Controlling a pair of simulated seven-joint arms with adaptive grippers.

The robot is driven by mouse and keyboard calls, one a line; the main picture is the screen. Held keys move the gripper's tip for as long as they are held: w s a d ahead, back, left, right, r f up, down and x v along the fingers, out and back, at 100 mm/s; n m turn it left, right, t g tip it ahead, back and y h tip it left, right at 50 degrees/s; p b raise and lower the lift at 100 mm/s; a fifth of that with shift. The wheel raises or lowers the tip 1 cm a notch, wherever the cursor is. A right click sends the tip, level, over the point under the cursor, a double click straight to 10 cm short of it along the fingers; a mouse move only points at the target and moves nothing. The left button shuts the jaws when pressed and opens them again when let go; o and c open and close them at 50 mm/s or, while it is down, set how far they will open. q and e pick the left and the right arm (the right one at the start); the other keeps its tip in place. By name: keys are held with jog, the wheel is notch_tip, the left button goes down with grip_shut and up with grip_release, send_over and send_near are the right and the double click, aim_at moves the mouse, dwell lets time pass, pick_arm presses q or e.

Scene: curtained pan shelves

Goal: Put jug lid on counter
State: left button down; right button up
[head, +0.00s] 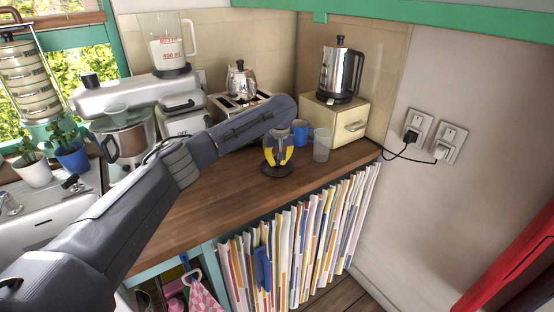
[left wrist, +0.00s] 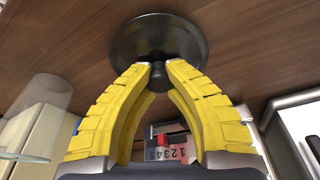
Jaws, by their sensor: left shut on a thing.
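The jug lid (head: 276,170) is a dark round disc with a small knob, low over the wooden counter (head: 215,205) toward its right end. In the left wrist view, the lid (left wrist: 138,35) lies flat against the background of brown wood. My left gripper (head: 279,160) points down, its yellow fingers shut on the lid's knob. The fingertips (left wrist: 158,70) meet at the knob. I cannot tell whether the lid touches the counter. A clear jug with red markings (head: 166,45) stands at the back left. My right gripper is not in view.
A blue mug (head: 300,132) and a clear cup (head: 322,146) stand just right of the lid. Behind are a bread box (head: 340,118) with a kettle (head: 341,73) on it and a toaster (head: 235,103). The counter's front strip is bare.

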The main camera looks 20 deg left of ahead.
aim_at(279, 170)
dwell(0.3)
pick_arm(q)
jog(key=c, duration=1.4)
grip_release()
jog(key=v, duration=1.2)
jog(key=shift+r, duration=0.1)
